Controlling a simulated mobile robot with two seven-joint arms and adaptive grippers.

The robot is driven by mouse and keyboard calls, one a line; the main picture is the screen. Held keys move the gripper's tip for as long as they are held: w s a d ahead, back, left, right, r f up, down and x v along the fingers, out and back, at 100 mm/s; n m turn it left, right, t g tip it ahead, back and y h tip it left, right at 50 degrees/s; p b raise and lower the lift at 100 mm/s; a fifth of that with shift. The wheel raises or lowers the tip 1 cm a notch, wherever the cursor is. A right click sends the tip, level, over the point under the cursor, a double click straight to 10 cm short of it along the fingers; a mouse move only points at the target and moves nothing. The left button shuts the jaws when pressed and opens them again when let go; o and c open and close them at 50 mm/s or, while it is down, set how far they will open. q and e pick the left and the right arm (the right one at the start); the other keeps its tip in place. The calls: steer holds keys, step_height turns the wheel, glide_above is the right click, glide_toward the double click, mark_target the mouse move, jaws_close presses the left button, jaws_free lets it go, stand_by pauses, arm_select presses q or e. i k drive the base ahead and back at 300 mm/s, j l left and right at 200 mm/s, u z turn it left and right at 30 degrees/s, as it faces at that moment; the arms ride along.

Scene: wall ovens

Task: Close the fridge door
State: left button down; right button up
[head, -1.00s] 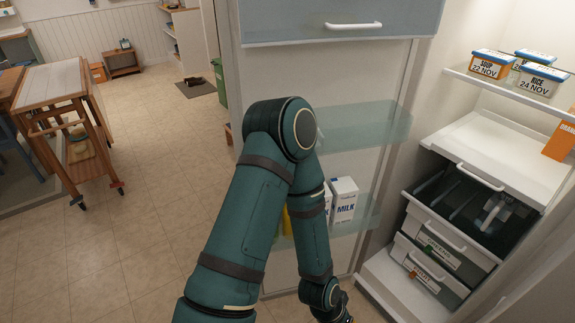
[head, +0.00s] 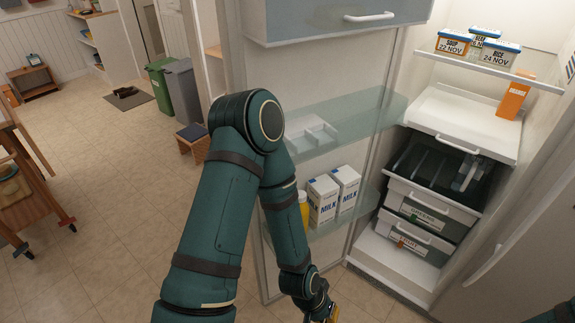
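The fridge door (head: 300,90) stands wide open, its inner side toward me, with a blue-grey top bin, glass shelves and milk cartons (head: 322,200) on it. The open fridge body (head: 395,262) is to its right, with shelves and drawers. My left arm reaches across in front of the door. My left gripper (head: 330,314) is low by the door's lower part, cut by the bottom edge of the view; I cannot tell whether it touches the door or is open. My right gripper is not in view.
An upper drawer (head: 465,118) in the fridge sticks out. Labelled food boxes (head: 454,42) and an orange carton (head: 514,95) stand inside. A wooden step stool (head: 193,140) and bins (head: 160,85) are behind the door. Tiled floor at left is mostly clear, with a wooden cart (head: 30,205) at the edge.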

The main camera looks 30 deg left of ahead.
mark_target(332, 88)
steer(key=k+j+z, duration=0.1)
steer(key=j, duration=0.2)
steer(key=k+j+z, duration=0.15)
steer(key=j, duration=0.15)
steer(key=j+z, duration=0.1)
steer(key=j, duration=0.2)
steer(key=k+j+z, duration=0.1)
steer(key=j, duration=0.2)
steer(key=k+j+z, duration=0.1)
steer(key=j, duration=0.25)
steer(key=k+j+z, duration=0.15)
steer(key=j, duration=0.15)
steer(key=k+j+z, duration=0.1)
steer(key=j+z, duration=0.2)
steer(key=j, duration=0.65)
steer(key=i+j+z, duration=0.1)
steer(key=j, duration=0.55)
steer(key=i+j+z, duration=0.15)
steer(key=j, duration=0.45)
